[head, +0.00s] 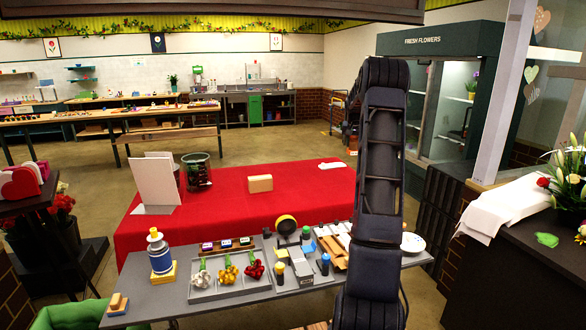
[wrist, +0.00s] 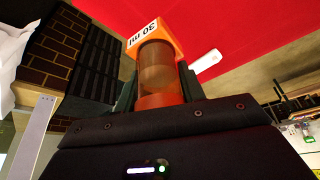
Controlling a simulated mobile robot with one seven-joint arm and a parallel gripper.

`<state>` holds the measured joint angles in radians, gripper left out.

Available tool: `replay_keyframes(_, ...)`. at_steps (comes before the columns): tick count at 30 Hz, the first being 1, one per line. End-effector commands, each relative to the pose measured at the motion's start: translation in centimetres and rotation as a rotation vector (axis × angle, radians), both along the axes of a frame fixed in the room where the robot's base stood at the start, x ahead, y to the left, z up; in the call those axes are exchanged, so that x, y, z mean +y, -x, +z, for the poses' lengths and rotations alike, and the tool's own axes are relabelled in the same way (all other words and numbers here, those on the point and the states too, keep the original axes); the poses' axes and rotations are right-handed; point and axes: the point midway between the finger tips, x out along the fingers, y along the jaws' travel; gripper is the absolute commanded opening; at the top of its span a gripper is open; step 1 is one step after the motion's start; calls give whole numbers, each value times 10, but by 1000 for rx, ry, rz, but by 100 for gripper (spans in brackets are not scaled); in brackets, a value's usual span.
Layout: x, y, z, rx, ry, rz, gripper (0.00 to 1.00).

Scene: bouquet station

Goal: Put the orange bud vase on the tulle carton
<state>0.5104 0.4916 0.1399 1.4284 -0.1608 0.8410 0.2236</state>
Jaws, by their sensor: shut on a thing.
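The orange bud vase (wrist: 183,88) shows in the wrist view, with a see-through amber middle and a white label reading "30 ml" upside down. My gripper (wrist: 158,82) is shut on it, one dark finger on each side.
A white folded card (head: 155,182) and a dark glass container (head: 197,172) stand left of the box. A white item (head: 331,165) lies to its right. The nearer grey table (head: 230,290) holds flowers, bottles and tools. Red cloth around the box is clear.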

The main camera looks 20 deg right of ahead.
Motion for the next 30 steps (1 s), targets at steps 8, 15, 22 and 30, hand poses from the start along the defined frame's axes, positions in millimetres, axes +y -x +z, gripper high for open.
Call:
replay_keyframes(8,76,-46,14,-2,0,105,7)
replay_keyframes(15,172,-89,30,-2,-1,226,7)
replay_keyframes(22,267,-117,46,-2,0,342,7)
replay_keyframes(30,375,-134,62,-1,0,466,7)
